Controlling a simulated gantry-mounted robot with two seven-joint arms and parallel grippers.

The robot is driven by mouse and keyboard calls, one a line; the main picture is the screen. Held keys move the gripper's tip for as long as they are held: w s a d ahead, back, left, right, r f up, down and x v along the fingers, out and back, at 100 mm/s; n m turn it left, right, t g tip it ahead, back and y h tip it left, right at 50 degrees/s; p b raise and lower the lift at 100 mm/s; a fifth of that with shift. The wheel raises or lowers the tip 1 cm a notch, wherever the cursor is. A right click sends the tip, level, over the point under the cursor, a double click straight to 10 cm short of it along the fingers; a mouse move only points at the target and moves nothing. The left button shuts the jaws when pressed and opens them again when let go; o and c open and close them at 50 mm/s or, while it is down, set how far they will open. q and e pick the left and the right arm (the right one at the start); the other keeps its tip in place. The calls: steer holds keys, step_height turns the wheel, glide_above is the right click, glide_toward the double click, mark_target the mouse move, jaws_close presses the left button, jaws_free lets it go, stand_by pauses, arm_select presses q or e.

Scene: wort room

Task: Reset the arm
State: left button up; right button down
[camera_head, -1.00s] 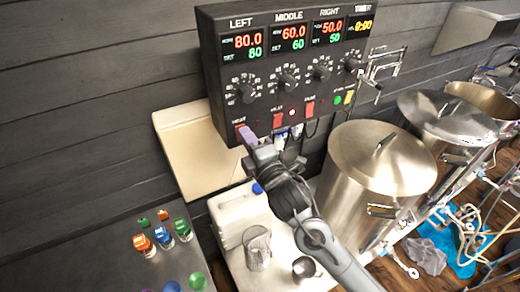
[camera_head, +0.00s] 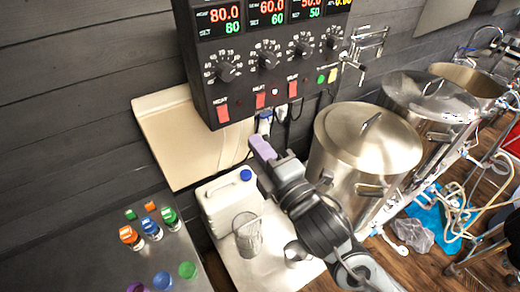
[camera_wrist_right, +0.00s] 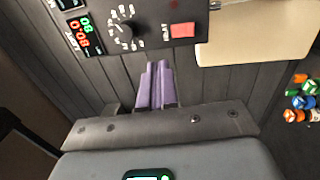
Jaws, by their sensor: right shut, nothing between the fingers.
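My right gripper (camera_head: 263,148) shows in the head view, in front of and below the black control box (camera_head: 222,98). Its purple fingers are shut and hold nothing. In the right wrist view the fingers (camera_wrist_right: 155,82) lie together, pointing toward the wall just below the box, apart from it. The box has dials, displays and red switches; the left red switch (camera_head: 223,113) shows in the head view and a red switch also shows in the right wrist view (camera_wrist_right: 183,30). My left gripper is not in view.
A lidded steel kettle (camera_head: 365,150) stands right of my right arm, with more kettles behind. A white jug (camera_head: 222,205) and a glass beaker (camera_head: 248,238) stand on the white table at left. Small colored bottles (camera_head: 152,230) stand on a grey surface. A beige panel (camera_head: 165,140) is on the wall.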

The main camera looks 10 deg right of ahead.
steer(key=shift+s, duration=0.1)
stand_by(0.4)
steer(key=s+d+f+m+g+h+p, duration=0.2)
steer(key=s+f+m, duration=0.1)
steer(key=f, duration=0.4)
steer(key=s+d+f+m+g+h+p, duration=0.1)
steer(key=s+d+f+m+g, duration=0.2)
steer(key=f, duration=0.4)
steer(key=s+d+f+m+g+h+p, duration=0.1)
steer(key=s+d+f+m+h+p, duration=0.1)
steer(key=s+f, duration=0.35)
steer(key=s+d+f+m+g+h+p, duration=0.1)
steer(key=s+d+f+m+g, duration=0.3)
steer(key=s+d+f+m, duration=0.1)
steer(key=s+d+f+m+g+h, duration=0.2)
steer(key=s+d+f+m, duration=0.3)
steer(key=s+m, duration=0.3)
steer(key=shift+s+d+g+p, duration=0.35)
steer(key=shift+s+g, duration=0.55)
steer(key=shift+s, duration=0.2)
